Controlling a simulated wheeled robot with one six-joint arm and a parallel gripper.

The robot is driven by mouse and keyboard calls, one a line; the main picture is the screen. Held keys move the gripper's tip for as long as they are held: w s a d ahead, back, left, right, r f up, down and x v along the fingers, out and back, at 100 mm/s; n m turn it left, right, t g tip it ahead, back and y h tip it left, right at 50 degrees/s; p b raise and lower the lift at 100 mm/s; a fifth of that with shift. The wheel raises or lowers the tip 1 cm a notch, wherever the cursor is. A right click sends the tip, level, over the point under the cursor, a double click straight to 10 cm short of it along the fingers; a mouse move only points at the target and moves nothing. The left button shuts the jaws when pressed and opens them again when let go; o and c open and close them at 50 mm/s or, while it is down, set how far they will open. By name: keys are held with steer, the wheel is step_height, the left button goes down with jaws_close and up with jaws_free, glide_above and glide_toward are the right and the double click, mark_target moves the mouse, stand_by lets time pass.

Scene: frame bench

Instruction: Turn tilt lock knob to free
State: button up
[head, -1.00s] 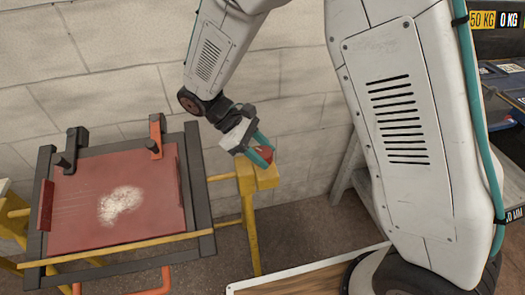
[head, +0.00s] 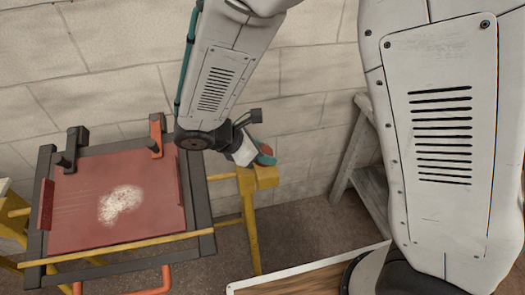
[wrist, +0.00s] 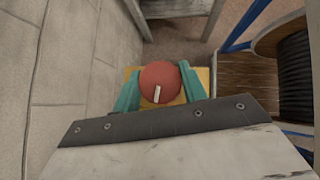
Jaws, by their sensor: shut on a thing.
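The tilt lock knob (wrist: 161,80) is round and red with a white pointer mark, seen in the wrist view against a yellow block (wrist: 196,75). The mark runs from near the knob's middle towards the bottom of the picture, almost upright. My gripper (wrist: 160,92) has its teal fingers on both sides of the knob and is shut on it. In the head view my gripper (head: 264,154) is at the top of the yellow post (head: 265,176), right of the tilting frame. The knob is mostly hidden there. Any lock or free labels cannot be made out.
A dark frame (head: 202,195) holds a red panel (head: 80,210) with a pale worn patch, left of the post. Two clamps, one black (head: 72,147) and one orange (head: 157,135), sit on its top edge. A block wall (head: 300,60) stands close behind.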

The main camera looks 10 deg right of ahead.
steer(key=shift+n, duration=0.3)
steer(key=o, duration=1)
steer(key=v, duration=0.7)
steer(key=shift+s+a+r, duration=0.15)
steer(key=shift+a+r, duration=0.05)
steer(key=shift+r, duration=0.1)
